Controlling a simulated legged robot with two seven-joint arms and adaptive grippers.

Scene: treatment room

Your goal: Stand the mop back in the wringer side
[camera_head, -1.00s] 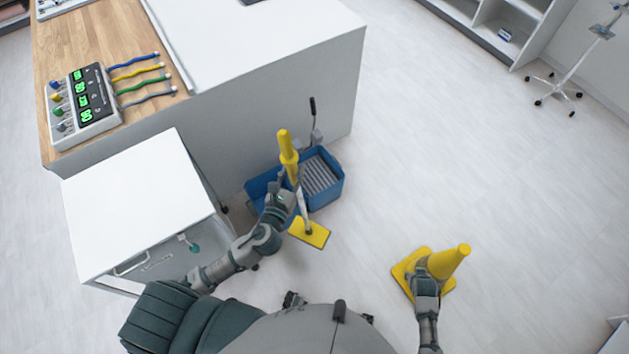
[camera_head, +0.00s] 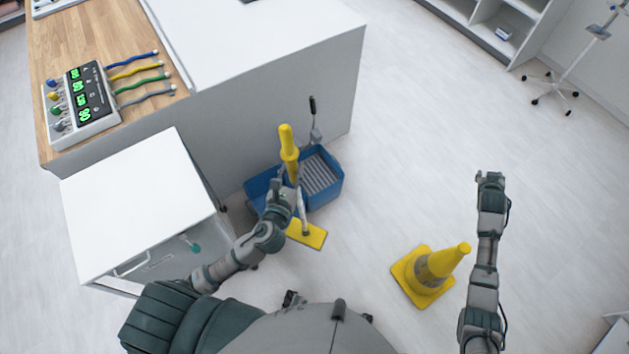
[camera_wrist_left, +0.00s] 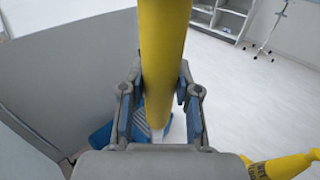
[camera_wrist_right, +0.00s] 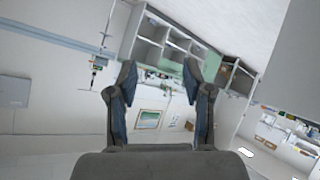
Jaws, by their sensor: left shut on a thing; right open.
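The mop has a yellow handle (camera_head: 288,145) and a flat yellow head (camera_head: 307,234). It stands nearly upright, with its head in front of the blue bucket (camera_head: 330,197). My left gripper (camera_head: 291,188) is shut on the mop's handle; in the left wrist view the yellow handle (camera_wrist_left: 163,50) runs between the fingers. The grey ribbed wringer (camera_head: 320,176) is on the right side of the bucket, behind the mop. My right gripper (camera_head: 490,178) is open and empty, out over the floor at the right; in the right wrist view its fingers (camera_wrist_right: 160,85) are apart.
A yellow cone (camera_head: 437,268) stands on the floor between my arms. A white cabinet (camera_head: 140,200) is at the left, and a large counter (camera_head: 290,85) stands behind the bucket. A wheeled stand (camera_head: 570,65) is at the far right.

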